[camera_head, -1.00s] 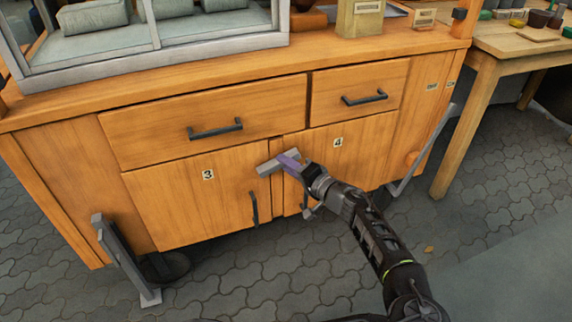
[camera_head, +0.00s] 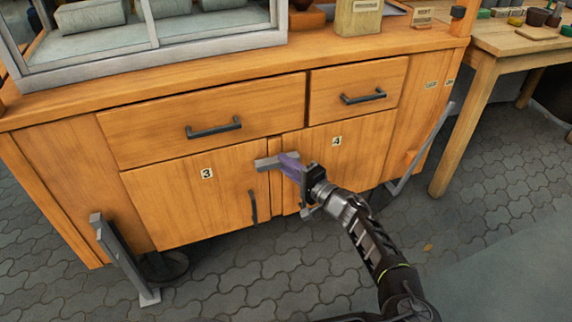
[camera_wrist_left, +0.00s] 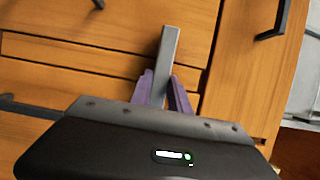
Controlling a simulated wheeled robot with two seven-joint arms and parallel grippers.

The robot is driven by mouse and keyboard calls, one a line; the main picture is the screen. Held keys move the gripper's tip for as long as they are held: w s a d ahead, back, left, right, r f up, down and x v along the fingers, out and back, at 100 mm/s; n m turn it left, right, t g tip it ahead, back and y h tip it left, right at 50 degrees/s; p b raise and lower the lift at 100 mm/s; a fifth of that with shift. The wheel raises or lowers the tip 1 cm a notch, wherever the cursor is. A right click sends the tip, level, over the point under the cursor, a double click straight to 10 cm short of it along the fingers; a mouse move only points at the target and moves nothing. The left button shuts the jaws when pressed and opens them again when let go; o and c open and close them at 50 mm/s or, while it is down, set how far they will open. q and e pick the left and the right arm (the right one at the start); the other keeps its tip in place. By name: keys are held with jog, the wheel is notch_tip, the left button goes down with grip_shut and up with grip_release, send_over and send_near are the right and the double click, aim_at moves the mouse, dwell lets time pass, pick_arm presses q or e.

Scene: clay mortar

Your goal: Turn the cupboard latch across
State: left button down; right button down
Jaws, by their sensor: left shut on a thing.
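The cupboard latch is a grey bar (camera_head: 267,163) at the upper inner corners of the two cupboard doors, number 3 (camera_head: 195,200) and number 4 (camera_head: 340,155). In the head view it lies nearly level across the post between the doors. My left gripper (camera_head: 289,164) has purple fingers closed around the latch's right part, which they partly hide. In the left wrist view the latch (camera_wrist_left: 169,52) sticks out beyond the two fingers (camera_wrist_left: 161,92), one on each side. My right gripper is not in view.
Two drawers with dark handles (camera_head: 214,128) sit above the doors. Door 3 has an upright dark handle (camera_head: 253,207). A wooden table (camera_head: 515,42) stands at the right. A grey bracket (camera_head: 122,258) juts out at the lower left. The paved floor in front is largely clear.

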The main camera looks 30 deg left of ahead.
pick_arm(q)
jog(key=c, duration=1.2)
grip_release()
jog(key=shift+c, duration=0.2)
jog(key=shift+d, duration=0.1)
jog(key=p+v, duration=0.1)
jog(key=v, duration=0.6)
jog(key=shift+d+p, duration=0.35)
